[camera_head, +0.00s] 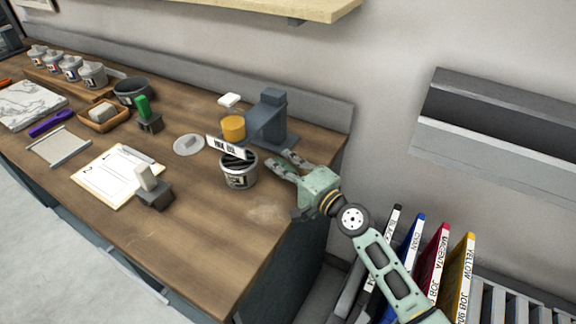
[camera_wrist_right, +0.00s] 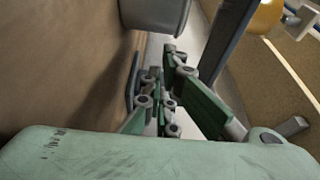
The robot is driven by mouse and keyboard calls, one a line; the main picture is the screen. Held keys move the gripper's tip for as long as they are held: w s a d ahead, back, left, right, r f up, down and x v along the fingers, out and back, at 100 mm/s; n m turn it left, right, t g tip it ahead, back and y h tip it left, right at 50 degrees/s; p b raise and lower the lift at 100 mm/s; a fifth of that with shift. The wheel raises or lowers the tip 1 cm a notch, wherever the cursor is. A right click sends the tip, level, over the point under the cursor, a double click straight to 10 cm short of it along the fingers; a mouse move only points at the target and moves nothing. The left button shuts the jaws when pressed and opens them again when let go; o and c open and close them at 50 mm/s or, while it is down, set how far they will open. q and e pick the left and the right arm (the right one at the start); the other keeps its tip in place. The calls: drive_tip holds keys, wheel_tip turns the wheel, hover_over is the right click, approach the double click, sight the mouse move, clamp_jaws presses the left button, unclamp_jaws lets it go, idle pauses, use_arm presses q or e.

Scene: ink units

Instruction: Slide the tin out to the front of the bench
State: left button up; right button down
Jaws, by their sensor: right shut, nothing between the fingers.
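The tin (camera_head: 239,174) is an open grey can with dark contents, standing upright on the wooden bench (camera_head: 205,215) right of the middle. A white label card (camera_head: 228,147) shows at its rim. My right gripper (camera_head: 282,161) is low over the bench, just right of the tin and a little behind it, shut and empty. In the right wrist view the tin's grey wall (camera_wrist_right: 155,14) shows at the top, beyond the fingers. I cannot tell whether they touch it. My left gripper is out of view.
A grey stand (camera_head: 272,118) with a yellow piece (camera_head: 233,128) is behind the tin. A round lid (camera_head: 188,145) lies to its left. A clipboard (camera_head: 117,172) and a stamp (camera_head: 150,184) lie further left. The bench in front of the tin is clear.

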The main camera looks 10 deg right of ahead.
sight(239, 173)
drive_tip(key=x, duration=0.3)
drive_tip(key=shift+w+a, duration=0.1)
drive_tip(key=shift+x, duration=0.85)
drive_tip(key=shift+w+f, duration=0.1)
drive_tip(key=shift+s+a, duration=0.25)
drive_tip(key=shift+s, duration=0.15)
drive_tip(key=s+a+p, duration=0.1)
drive_tip(key=s+a, duration=0.2)
drive_tip(key=s, duration=0.1)
drive_tip(key=s+a+p, duration=0.2)
drive_tip(key=s+a, duration=0.1)
drive_tip(key=s, duration=0.1)
drive_tip(key=s+a+p, duration=0.1)
drive_tip(key=s+a, duration=0.2)
drive_tip(key=s, duration=0.1)
drive_tip(key=shift+s+p, duration=0.25)
drive_tip(key=shift+p, duration=0.1)
drive_tip(key=shift+w+d, duration=0.1)
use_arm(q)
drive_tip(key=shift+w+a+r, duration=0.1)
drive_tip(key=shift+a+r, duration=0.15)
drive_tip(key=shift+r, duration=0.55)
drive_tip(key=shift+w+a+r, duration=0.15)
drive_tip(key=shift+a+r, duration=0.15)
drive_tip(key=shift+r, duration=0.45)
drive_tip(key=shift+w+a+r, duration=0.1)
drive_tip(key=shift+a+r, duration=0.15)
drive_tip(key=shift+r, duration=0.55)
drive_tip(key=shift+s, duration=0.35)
